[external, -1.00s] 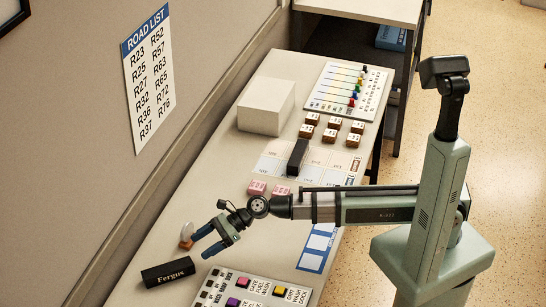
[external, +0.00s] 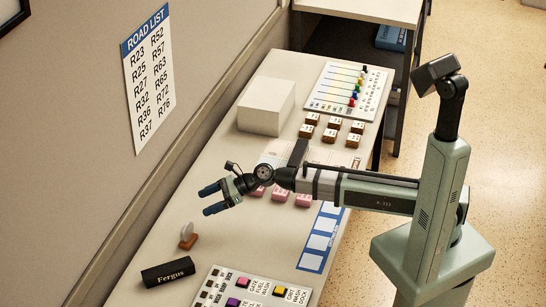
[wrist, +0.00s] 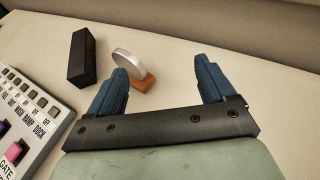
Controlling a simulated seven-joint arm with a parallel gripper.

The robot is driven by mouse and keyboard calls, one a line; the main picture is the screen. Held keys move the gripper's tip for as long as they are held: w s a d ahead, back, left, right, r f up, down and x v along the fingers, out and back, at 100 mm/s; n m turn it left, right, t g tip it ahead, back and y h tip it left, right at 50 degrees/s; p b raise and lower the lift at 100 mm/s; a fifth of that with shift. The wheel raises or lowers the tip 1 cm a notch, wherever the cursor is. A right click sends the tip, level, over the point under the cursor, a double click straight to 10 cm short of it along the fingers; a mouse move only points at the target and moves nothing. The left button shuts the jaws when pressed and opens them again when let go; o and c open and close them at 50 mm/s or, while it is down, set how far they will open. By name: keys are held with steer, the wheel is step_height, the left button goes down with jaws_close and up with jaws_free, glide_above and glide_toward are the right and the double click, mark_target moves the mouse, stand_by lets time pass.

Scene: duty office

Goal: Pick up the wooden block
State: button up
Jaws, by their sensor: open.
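Several small brown wooden-looking blocks (external: 332,128) with white tops stand in two rows on the desk, beyond my arm in the external view. A small wooden block-like base (external: 188,242) carries an upright pale disc (external: 187,230) near the wall side. In the wrist view the base (wrist: 144,83) and silver disc (wrist: 128,62) show beside the left finger. I cannot tell which is the task's block. My gripper (external: 205,201) is open and empty above the desk, with both blue fingers apart in the wrist view (wrist: 162,62).
A button panel (external: 258,290) is at the front, pink blocks (external: 280,193) are by my arm, and a white box (external: 266,107) stands farther back. Bare desk lies left of my gripper, beside the wall.

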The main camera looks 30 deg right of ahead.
steer(key=w+d+r+m+t+h, duration=0.1)
steer(key=w+d+r+m+t, duration=0.15)
steer(key=w+d, duration=0.75)
steer(key=w+d+r+m+t+h, duration=0.1)
steer(key=w+d+r+t, duration=0.25)
steer(key=w+d, duration=0.75)
steer(key=w+d+r+m+t+h, duration=0.2)
steer(key=w+d+r, duration=0.35)
steer(key=d, duration=0.75)
steer(key=w+d+r+h, duration=0.1)
steer(key=w+d, duration=0.2)
steer(key=d, duration=0.4)
steer(key=w+d+h, duration=0.1)
steer(key=w+d, duration=0.2)
steer(key=d, duration=0.4)
steer(key=d+n+h, duration=0.2)
steer(key=d, duration=0.7)
steer(key=n+g+h, duration=0.5)
steer(key=n+g, duration=0.6)
steer(key=n, duration=2.2)
glide_above(354, 137)
step_height(354, 137, down, 15)
steer(key=shift+s+d+f, duration=0.1)
steer(key=shift+d+f, duration=0.05)
steer(key=shift+f, duration=0.05)
steer(key=shift+a+f, duration=0.2)
steer(key=shift+f, duration=2.4)
